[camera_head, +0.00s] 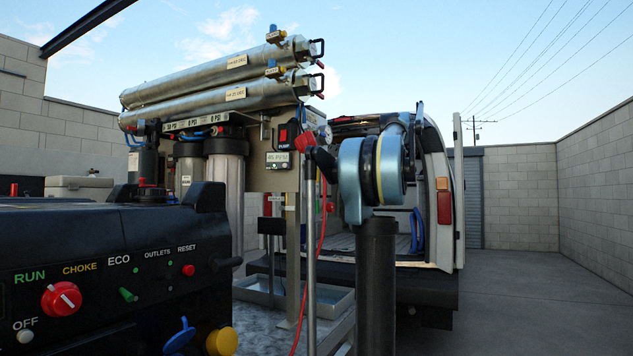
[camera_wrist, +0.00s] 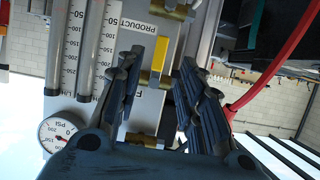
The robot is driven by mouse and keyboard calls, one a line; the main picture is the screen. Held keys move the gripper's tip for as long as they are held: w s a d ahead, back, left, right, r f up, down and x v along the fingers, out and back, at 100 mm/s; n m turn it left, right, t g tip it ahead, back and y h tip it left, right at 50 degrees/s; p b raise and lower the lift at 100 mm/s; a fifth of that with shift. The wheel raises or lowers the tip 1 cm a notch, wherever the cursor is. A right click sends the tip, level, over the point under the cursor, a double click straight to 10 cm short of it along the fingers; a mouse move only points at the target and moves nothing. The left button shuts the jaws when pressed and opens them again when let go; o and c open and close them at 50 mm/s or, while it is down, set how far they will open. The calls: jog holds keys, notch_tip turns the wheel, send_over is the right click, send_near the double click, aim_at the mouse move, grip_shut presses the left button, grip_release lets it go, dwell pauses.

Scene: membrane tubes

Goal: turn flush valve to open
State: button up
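In the wrist view a yellow lever handle (camera_wrist: 160,56) shows between the fingers of my gripper (camera_wrist: 158,68), with brass fittings (camera_wrist: 142,141) in line with it. My gripper is open, one finger on each side of the handle. No contact with the handle is visible. In the head view my arm reaches toward the tube rig's panel (camera_head: 258,178), and I cannot make out the fingers or this handle clearly.
Flow tubes (camera_wrist: 88,45) and a pressure gauge (camera_wrist: 58,132) stand left of my gripper in the wrist view; a red hose (camera_wrist: 272,75) curves at right. In the head view a generator panel (camera_head: 100,285) fills the lower left, and a van (camera_head: 442,210) stands behind.

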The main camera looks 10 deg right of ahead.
aim_at(317, 176)
jog(key=x, duration=0.9)
jog(key=shift+w+a, duration=0.2)
jog(key=shift+a, duration=0.1)
grip_shut()
